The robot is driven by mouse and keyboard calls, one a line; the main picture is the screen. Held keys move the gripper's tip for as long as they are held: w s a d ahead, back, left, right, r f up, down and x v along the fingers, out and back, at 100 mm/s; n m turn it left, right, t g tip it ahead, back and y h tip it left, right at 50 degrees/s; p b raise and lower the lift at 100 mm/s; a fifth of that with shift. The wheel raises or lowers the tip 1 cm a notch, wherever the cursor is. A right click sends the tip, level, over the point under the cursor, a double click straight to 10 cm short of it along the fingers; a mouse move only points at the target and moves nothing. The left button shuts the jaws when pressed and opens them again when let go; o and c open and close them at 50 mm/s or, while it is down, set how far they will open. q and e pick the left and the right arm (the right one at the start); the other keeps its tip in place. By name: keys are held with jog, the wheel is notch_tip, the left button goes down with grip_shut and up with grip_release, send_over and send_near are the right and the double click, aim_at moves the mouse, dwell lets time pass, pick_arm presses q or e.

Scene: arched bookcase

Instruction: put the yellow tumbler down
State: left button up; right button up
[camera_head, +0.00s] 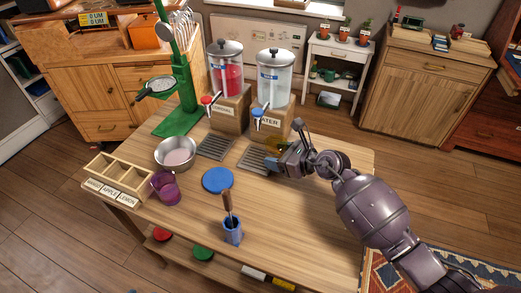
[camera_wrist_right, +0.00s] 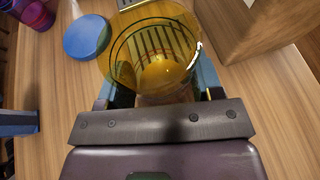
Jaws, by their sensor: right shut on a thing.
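The yellow tumbler (camera_head: 276,145) is see-through. My right gripper (camera_head: 277,161) is shut on it, close to the drip grate (camera_head: 252,158) in front of the water dispenser. In the right wrist view the yellow tumbler (camera_wrist_right: 158,62) sits between the blue fingers of the gripper (camera_wrist_right: 157,90), its round opening facing the camera. Slats of the grate show through its wall. I cannot tell whether its base touches the grate. My left gripper is out of view.
The water dispenser (camera_head: 273,82) and cordial dispenser (camera_head: 226,72) stand behind on wooden boxes. A blue disc (camera_head: 217,181), purple tumbler (camera_head: 166,188), metal bowl (camera_head: 176,153), blue cup (camera_head: 232,232) and wooden divided box (camera_head: 121,178) are on the table (camera_head: 300,225). The table's right front is clear.

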jog(key=shift+w+a, duration=0.7)
jog(key=shift+a, duration=0.25)
jog(key=w+a, duration=0.1)
jog(key=w+a+b, duration=0.1)
jog(key=a, duration=0.1)
jog(key=shift+w+a, duration=0.15)
jog(key=shift+f, duration=0.85)
jog(key=shift+d, duration=0.2)
jog(key=shift+r, duration=0.15)
jog(key=o, duration=0.9)
jog(key=shift+f, duration=0.2)
jog(key=shift+o, duration=0.7)
